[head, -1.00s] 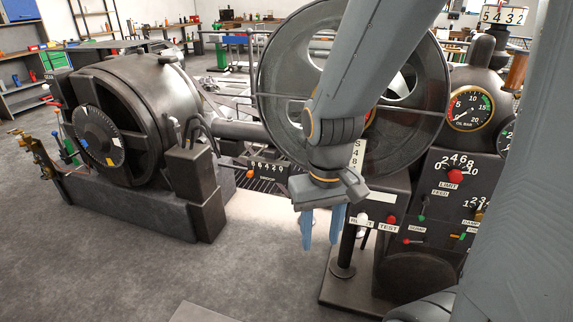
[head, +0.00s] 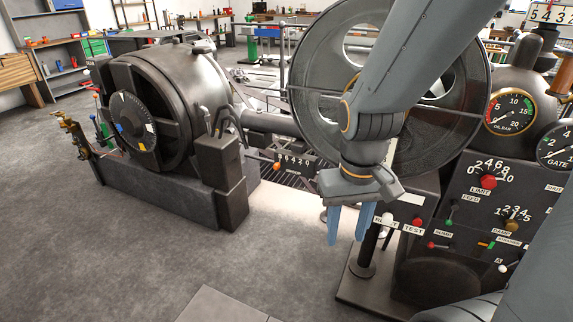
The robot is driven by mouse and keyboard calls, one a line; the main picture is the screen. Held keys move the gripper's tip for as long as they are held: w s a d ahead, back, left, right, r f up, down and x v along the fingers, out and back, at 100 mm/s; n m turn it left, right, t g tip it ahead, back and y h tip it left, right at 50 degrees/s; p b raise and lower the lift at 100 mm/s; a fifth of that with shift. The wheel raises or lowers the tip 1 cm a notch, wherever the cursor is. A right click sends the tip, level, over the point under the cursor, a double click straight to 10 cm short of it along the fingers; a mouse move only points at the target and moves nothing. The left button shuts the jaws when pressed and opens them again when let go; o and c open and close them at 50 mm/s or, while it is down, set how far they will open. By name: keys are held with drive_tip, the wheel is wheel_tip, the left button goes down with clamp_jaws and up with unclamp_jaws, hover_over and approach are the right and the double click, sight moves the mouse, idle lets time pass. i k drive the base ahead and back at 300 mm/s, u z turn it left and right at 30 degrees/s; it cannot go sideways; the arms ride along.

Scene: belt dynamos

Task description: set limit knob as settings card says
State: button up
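The limit knob (head: 488,181) is red and sits on the dark control panel (head: 465,212) at the right, under a dial numbered from 0 to 10. Its pointer setting is too small to read. My gripper (head: 349,222) hangs fingers-down in front of the machine, left of the panel and apart from the knob.
A large flywheel (head: 305,75) stands behind my arm. Gauges including OIL BAR (head: 511,112), a red TEST button (head: 417,222) and several small levers surround the knob. A dark dynamo (head: 170,85) stands at the left. The grey floor (head: 120,255) in front is clear.

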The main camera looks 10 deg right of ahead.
sight(488, 181)
drive_tip(key=k, duration=0.5)
drive_tip(key=u, duration=2.1)
drive_tip(key=i, duration=0.45)
drive_tip(key=z, duration=3.9)
drive_tip(key=i, duration=0.5)
